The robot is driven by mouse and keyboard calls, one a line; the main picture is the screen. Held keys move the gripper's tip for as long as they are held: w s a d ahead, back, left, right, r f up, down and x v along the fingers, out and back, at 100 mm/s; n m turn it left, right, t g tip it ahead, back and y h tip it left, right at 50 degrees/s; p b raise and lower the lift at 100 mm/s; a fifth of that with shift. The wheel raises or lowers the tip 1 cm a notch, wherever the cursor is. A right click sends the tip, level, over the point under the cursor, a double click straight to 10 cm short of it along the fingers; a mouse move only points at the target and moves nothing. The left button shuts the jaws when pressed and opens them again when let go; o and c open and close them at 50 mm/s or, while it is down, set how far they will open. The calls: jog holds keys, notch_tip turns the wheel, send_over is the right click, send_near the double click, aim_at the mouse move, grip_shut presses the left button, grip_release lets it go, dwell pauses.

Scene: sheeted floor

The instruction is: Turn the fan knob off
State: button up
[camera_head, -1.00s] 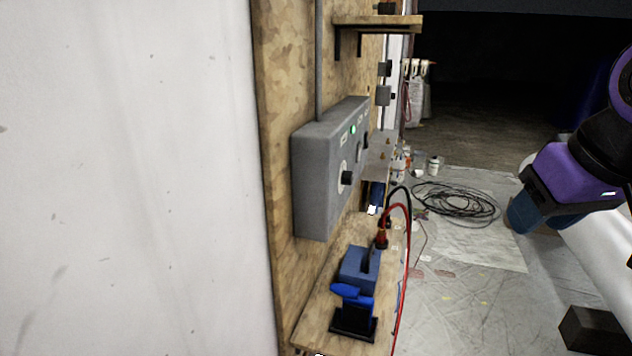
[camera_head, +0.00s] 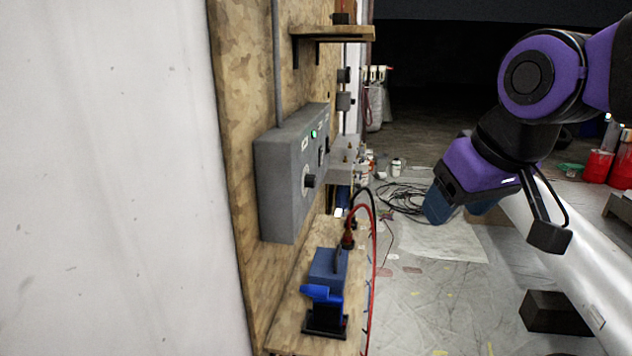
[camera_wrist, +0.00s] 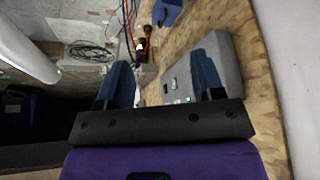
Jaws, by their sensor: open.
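A grey control box (camera_head: 283,190) is mounted on the plywood panel left of centre in the head view. A round black knob (camera_head: 310,181) on a pale dial sticks out of its face, with a green light (camera_head: 313,134) above it. The box also shows in the wrist view (camera_wrist: 215,62), where the knob is hard to make out. My gripper (camera_head: 460,208) is to the right of the box, well apart from it. In the wrist view its two blue fingers (camera_wrist: 163,82) are spread with nothing between them.
A plywood shelf (camera_head: 290,322) below the box holds a blue device (camera_head: 325,292) and red and black cables (camera_head: 372,240). A small shelf (camera_head: 335,33) juts out above. A black cable coil (camera_head: 400,197) lies on the sheeted floor, and open space separates my gripper from the panel.

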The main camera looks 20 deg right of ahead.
jog(key=w+a+f+m+g+y, duration=0.3)
jog(key=w+a+f+m+g, duration=0.15)
jog(key=w, duration=0.25)
jog(key=m+t+y, duration=0.8)
jog(key=m+y, duration=0.5)
jog(key=m, duration=0.7)
send_near(315, 182)
jog(key=x, duration=0.9)
jog(key=shift+w+a, duration=0.1)
jog(key=c, duration=0.9)
